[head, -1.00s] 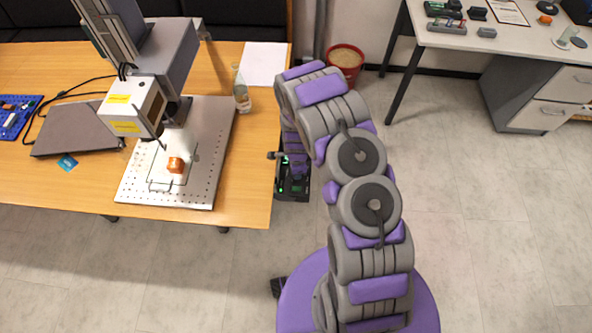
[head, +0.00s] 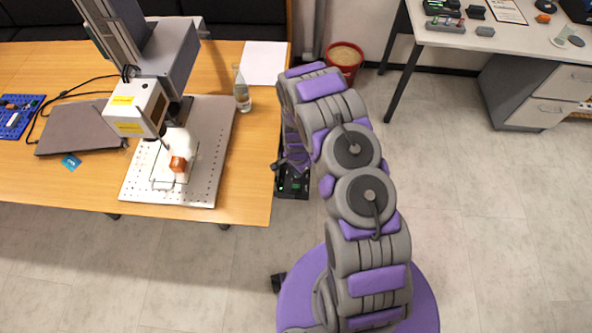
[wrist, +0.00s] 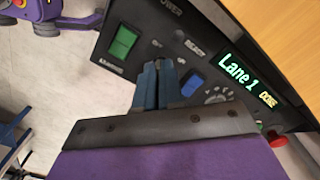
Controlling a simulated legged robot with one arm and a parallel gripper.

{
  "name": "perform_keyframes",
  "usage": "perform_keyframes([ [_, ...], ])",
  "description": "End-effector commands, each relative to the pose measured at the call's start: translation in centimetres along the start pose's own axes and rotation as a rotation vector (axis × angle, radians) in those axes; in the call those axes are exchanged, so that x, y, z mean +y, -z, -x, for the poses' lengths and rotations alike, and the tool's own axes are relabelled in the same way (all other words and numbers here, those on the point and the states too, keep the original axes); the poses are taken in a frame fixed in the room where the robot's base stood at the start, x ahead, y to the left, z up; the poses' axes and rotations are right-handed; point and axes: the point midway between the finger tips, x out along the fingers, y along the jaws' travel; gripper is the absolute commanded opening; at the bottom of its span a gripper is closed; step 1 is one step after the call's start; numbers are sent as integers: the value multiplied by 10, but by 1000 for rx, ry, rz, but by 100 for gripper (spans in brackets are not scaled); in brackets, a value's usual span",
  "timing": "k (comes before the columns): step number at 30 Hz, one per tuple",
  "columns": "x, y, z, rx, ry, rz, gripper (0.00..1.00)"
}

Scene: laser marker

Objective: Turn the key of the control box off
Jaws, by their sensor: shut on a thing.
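The control box (wrist: 150,25) is black and fills much of the wrist view, tilted there. It has a lit green switch (wrist: 123,42), a blue button (wrist: 192,84), a small dial (wrist: 220,97) and a display (wrist: 245,78) reading "Lane 1". My gripper (wrist: 158,66) points at the panel between the green switch and the blue button. Its fingers are close together, shut on the key, which they hide. The key's angle cannot be seen. In the head view the box (head: 292,186) stands low beside the table, partly covered by my arm.
A red button (wrist: 277,139) sits near the box's right end. The floor at right is clear.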

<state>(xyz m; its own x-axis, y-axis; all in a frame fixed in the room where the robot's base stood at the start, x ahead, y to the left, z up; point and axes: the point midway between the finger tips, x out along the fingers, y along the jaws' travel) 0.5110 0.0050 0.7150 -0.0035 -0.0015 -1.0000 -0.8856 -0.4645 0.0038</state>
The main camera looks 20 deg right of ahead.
Motion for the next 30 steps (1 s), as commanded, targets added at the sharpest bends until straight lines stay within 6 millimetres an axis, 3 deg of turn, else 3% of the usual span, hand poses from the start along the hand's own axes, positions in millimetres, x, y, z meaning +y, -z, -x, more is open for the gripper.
perform_keyframes([
  [11,-2,3,1,5,7,3,0],
  [12,-2,3,1,5,7,3,11],
  [19,-2,0,1,5,4,3,33],
  [30,-2,-1,8,5,2,3,33],
])
